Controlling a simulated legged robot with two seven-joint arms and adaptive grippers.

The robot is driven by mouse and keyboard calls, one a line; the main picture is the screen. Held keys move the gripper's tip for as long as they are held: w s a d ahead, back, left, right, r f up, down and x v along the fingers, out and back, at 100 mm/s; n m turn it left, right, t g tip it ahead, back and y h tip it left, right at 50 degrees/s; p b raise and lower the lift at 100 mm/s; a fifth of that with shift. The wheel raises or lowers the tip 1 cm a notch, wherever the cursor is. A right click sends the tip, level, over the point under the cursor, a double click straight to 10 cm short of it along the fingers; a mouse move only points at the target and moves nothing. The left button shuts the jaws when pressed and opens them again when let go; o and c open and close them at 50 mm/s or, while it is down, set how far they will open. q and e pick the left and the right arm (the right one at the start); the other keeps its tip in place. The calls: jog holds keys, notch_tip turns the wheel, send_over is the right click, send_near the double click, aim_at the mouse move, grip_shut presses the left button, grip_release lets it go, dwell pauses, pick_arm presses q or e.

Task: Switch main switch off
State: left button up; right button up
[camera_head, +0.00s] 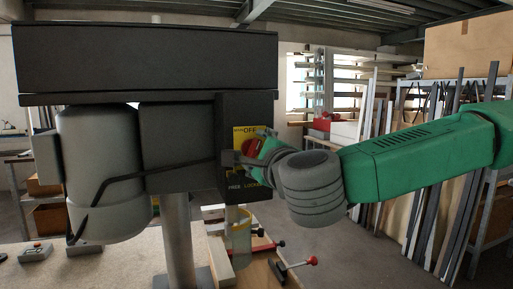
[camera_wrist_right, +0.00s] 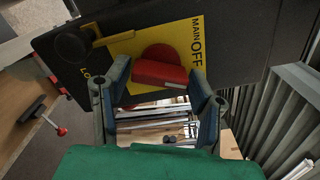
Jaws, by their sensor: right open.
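The main switch (camera_wrist_right: 162,70) is a red rotary knob with a raised grip bar, on a yellow plate (camera_wrist_right: 182,36) lettered MAIN and OFF. In the head view the yellow plate (camera_head: 239,138) is on the front of a black switch box, and the red knob (camera_head: 249,146) is partly covered by my right gripper (camera_head: 243,157). In the wrist view my right gripper (camera_wrist_right: 159,78) is open, with one finger on each side of the red knob. Whether the fingers touch the knob I cannot tell. My left gripper is not in view.
A dark machine housing (camera_head: 146,60) overhangs the switch box, with a grey motor (camera_head: 100,165) to the left. A black lock piece (camera_wrist_right: 72,46) sits beside the plate. A red-knobbed clamp (camera_head: 292,266) lies on the bench below. Profiles lean on a rack at right.

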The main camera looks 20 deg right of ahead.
jog(key=shift+a, duration=0.6)
jog(key=c, duration=0.9)
jog(key=shift+n, duration=0.8)
jog(key=n, duration=0.3)
jog(key=shift+f+n, duration=0.15)
jog(key=shift+n, duration=0.25)
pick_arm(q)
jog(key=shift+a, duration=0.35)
pick_arm(e)
jog(key=o, duration=0.9)
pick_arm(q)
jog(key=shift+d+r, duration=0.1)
pick_arm(e)
jog(key=shift+d, duration=0.2)
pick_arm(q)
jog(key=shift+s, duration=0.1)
pick_arm(e)
jog(key=shift+d, duration=0.1)
